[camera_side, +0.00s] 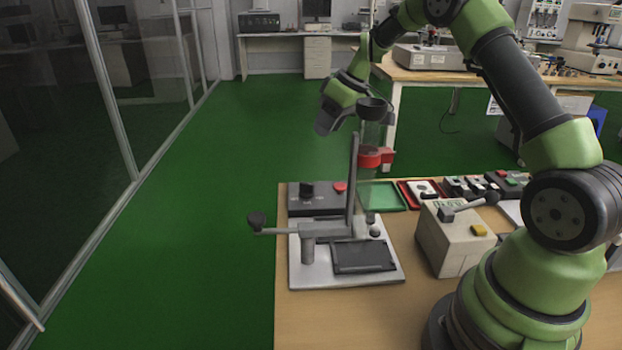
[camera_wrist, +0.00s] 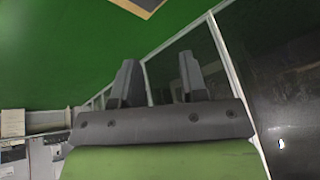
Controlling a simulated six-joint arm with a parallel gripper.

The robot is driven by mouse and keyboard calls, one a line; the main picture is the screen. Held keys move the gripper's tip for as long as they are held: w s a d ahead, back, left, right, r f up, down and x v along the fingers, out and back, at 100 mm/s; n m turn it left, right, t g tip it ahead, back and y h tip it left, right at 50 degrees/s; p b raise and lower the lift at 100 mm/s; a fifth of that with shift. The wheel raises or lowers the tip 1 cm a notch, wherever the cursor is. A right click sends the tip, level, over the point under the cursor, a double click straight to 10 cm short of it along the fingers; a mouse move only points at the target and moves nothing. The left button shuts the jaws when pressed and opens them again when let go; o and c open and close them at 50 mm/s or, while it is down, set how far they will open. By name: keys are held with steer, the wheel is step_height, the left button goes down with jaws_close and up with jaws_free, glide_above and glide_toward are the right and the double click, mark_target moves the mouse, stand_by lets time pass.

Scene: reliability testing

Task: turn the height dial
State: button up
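A test stand (camera_side: 345,262) with a pale base plate, a tall upright post and a dark square pad stands at the table's left front. A black knob (camera_side: 256,220) ends its side arm. Behind it is a dark control box (camera_side: 318,205) with a black dial (camera_side: 307,189) and a red button (camera_side: 340,187). Which of these knobs is the height dial is not marked clearly. My gripper (camera_side: 328,122) is in the air above and behind the stand, touching nothing. In the wrist view, its two fingers (camera_wrist: 158,85) are apart with nothing between them.
A clear cylinder with a red clamp (camera_side: 369,157) is beside the post. A green tray (camera_side: 381,196) and a beige box with a lever (camera_side: 455,242) are to the right. Several small switch boxes line the back edge. Green floor and a glass wall lie left.

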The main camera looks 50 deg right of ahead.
steer(key=n+h, duration=0.1)
glide_toward(309, 184)
steer(key=x, duration=0.9)
steer(key=shift+w+f, duration=0.2)
steer(key=shift+f, duration=0.05)
steer(key=shift+c, duration=0.2)
jaws_close()
